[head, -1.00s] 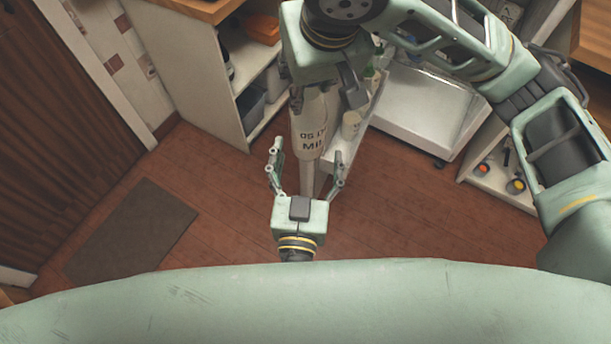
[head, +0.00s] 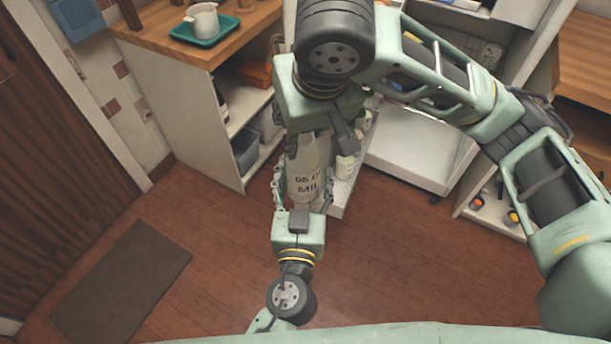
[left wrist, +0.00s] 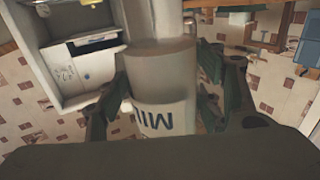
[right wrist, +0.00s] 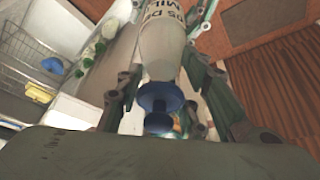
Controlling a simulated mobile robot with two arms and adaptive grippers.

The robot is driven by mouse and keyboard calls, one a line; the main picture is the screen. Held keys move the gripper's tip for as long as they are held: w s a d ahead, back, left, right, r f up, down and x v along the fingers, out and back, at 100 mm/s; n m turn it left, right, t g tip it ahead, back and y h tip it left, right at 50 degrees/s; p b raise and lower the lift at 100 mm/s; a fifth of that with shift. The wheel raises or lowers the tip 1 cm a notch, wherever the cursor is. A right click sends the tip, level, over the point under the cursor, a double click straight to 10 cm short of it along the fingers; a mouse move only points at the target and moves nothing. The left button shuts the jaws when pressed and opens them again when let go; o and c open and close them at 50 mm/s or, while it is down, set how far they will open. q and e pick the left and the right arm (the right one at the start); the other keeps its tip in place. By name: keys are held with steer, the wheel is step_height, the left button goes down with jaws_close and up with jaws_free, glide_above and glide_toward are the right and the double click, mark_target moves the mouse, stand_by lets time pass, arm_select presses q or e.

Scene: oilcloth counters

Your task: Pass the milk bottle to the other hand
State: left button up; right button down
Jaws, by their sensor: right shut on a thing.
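The milk bottle (head: 308,184) is pale with dark lettering and hangs upright between my grippers, clear of the floor. My right gripper (head: 315,143) holds it from above, with a finger on either side in the right wrist view; the bottle's blue cap (right wrist: 160,98) shows there. My left gripper (head: 303,180) comes from below, with its spread fingers on either side of the lower body. The left wrist view shows the bottle (left wrist: 163,85) between those fingers; any contact is unclear.
A wooden-topped shelf unit (head: 205,115) stands at the back left, with a green tray (head: 205,30) and a white jug (head: 203,18) on it. A white cabinet (head: 420,145) is at the back right. A dark mat (head: 120,280) lies on the open floor.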

arm_select(q)
steer(key=shift+s+d, duration=0.1)
steer(key=shift+d, duration=0.2)
jaws_close()
arm_select(e)
steer(key=shift+a+r, duration=0.1)
steer(key=shift+a, duration=0.15)
arm_select(q)
steer(key=shift+r, duration=0.2)
arm_select(e)
steer(key=c, duration=1.5)
jaws_free()
steer(key=shift+c, duration=0.2)
steer(key=o, duration=0.4)
steer(key=shift+c, duration=0.2)
arm_select(q)
steer(key=shift+a, duration=0.15)
arm_select(e)
steer(key=shift+o, duration=0.5)
steer(key=shift+d, duration=0.15)
steer(key=shift+r, duration=0.1)
